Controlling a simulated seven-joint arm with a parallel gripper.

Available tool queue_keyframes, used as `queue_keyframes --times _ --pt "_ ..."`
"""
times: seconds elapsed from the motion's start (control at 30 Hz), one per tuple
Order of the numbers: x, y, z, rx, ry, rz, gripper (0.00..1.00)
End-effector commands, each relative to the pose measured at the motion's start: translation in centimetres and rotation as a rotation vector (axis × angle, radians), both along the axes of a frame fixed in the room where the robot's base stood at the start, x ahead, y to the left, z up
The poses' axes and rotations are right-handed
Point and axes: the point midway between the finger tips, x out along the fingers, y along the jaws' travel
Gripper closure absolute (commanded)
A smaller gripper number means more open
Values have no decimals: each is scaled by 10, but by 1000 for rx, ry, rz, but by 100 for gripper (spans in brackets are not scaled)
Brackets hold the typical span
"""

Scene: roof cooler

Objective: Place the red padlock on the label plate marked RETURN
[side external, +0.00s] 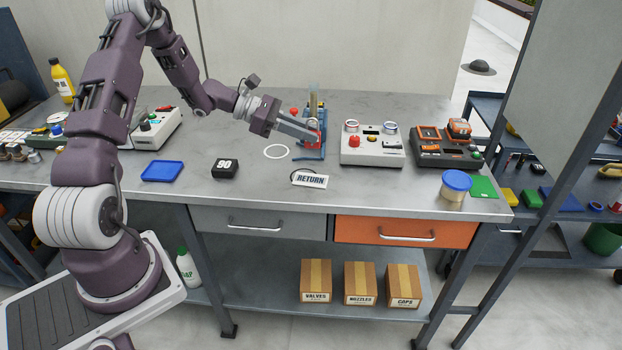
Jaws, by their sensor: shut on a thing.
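The red padlock (318,139) is small in view, at the blue stand right of the table's middle. My gripper (316,136) reaches in from the left and is shut on it. The fingers cover part of it, and I cannot tell whether it touches the stand. The white label plate marked RETURN (311,181) stands near the front edge of the table, below the gripper in the picture, with a dark loop behind it.
The blue stand (310,157) carries a clear upright tube. A white ring (276,152) lies left of it. A black block (225,169) and a blue tray (162,171) are further left. A grey control box (371,157) and a blue-lidded jar (454,197) stand right.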

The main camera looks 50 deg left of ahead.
Motion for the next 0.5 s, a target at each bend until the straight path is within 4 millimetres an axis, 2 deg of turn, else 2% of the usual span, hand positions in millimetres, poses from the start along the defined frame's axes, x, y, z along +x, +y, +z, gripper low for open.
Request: queue_keyframes --times 0.2,0.5 --pt "-5 1 -46 -7 1 1 100" --pt "-4 2 -96 -4 0 2 100"
